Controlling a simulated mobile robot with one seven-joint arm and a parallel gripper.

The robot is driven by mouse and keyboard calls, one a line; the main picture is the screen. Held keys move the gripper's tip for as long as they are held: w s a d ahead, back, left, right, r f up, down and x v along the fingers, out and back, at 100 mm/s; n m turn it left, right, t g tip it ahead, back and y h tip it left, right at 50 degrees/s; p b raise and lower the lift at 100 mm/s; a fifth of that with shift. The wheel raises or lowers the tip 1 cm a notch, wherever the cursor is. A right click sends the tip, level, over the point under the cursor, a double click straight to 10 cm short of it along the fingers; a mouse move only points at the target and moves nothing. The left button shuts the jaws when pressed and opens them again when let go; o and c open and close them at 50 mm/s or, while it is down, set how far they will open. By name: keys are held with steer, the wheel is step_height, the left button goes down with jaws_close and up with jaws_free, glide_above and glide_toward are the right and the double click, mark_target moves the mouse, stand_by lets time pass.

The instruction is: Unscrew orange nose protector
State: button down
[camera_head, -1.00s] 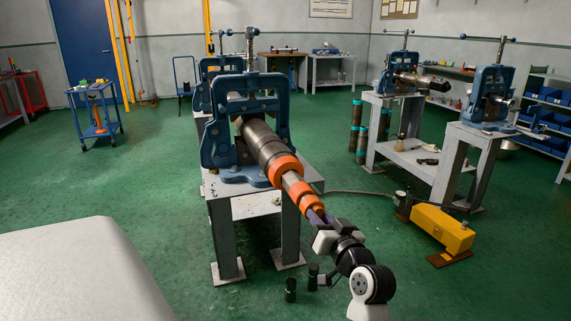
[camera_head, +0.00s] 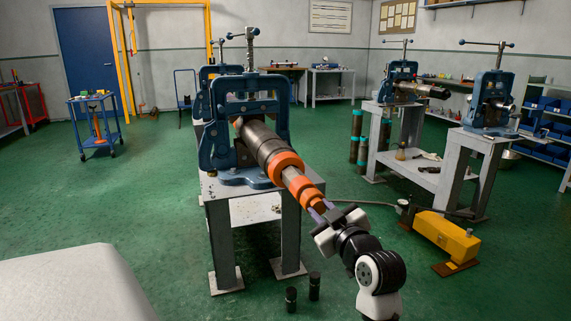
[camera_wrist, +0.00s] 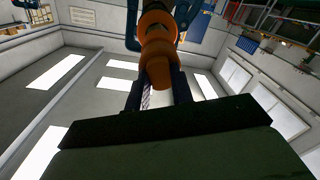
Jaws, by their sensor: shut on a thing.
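The orange nose protector (camera_head: 310,196) sits at the front end of a dark pipe tool (camera_head: 262,143), which a blue pipe vise (camera_head: 217,130) holds pointing toward me. A separate orange ring (camera_head: 285,163) lies farther back, with a bare metal length between them. My gripper (camera_head: 322,208) meets the protector's front end in line with the tool, its fingers shut on it. In the wrist view, the orange protector (camera_wrist: 158,60) lies between the two dark fingers of my gripper (camera_wrist: 158,90). Its threads are hidden.
The vise stands on a grey steel table (camera_head: 290,225). Two small black cylinders (camera_head: 302,290) stand on the floor below my arm. A yellow pump unit (camera_head: 446,236) is to the right. More vises stand at right (camera_head: 490,100). Green floor at left is open.

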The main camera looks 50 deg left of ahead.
steer(key=n+b, duration=0.1)
steer(key=n, duration=0.1)
steer(key=n+b, duration=0.2)
steer(key=shift+s+a+f, duration=0.1)
steer(key=shift+f, duration=0.3)
steer(key=shift+r+n+b, duration=0.2)
steer(key=shift+n+b, duration=0.15)
steer(key=shift+n, duration=0.55)
steer(key=c, duration=1.3)
jaws_free()
steer(key=shift+r, duration=0.1)
steer(key=shift+d, duration=0.25)
steer(key=shift+v, duration=0.9)
steer(key=shift+r, duration=0.1)
